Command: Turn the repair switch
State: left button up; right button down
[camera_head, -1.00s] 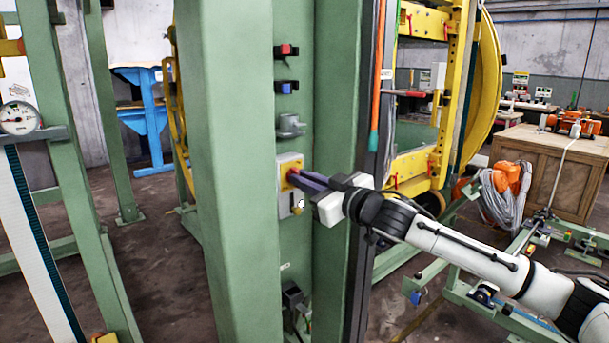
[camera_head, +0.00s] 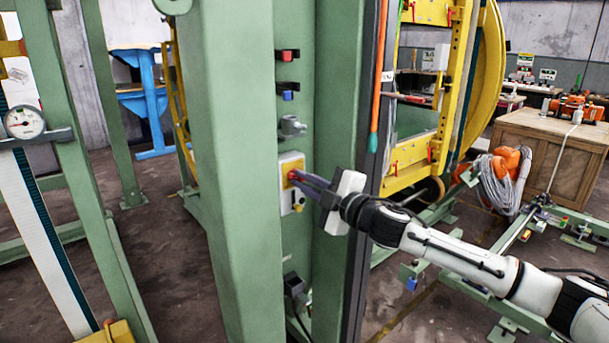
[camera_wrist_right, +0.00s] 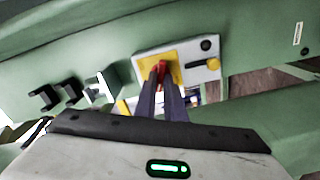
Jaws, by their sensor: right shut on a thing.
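The repair switch is a red knob on a yellow plate (camera_head: 285,168), set in a pale box on the green column. My right gripper (camera_head: 295,178) reaches it from the right, with its dark fingers at the knob. In the right wrist view the two fingers (camera_wrist_right: 161,74) are closed around the red knob (camera_wrist_right: 161,67), in front of the yellow plate (camera_wrist_right: 177,62). The fingers hide part of the knob. My left gripper is not in view.
Above the switch, the green column (camera_head: 222,130) carries a red-ended block (camera_head: 287,55), a blue-ended block (camera_head: 287,89) and a grey fitting (camera_head: 292,126). A yellow-handled lever (camera_wrist_right: 207,72) sits on the same box. A wooden crate (camera_head: 540,160) stands at the right.

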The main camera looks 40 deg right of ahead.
jog(key=n+p, duration=0.1)
jog(key=n, duration=0.2)
jog(key=shift+f+n, duration=0.1)
jog(key=shift+n, duration=0.6)
jog(key=c, duration=1.8)
grip_release()
jog(key=shift+c, duration=0.2)
jog(key=s+b, duration=0.2)
jog(key=s, duration=0.8)
jog(key=shift+s+d, duration=0.15)
jog(key=shift+d, duration=0.2)
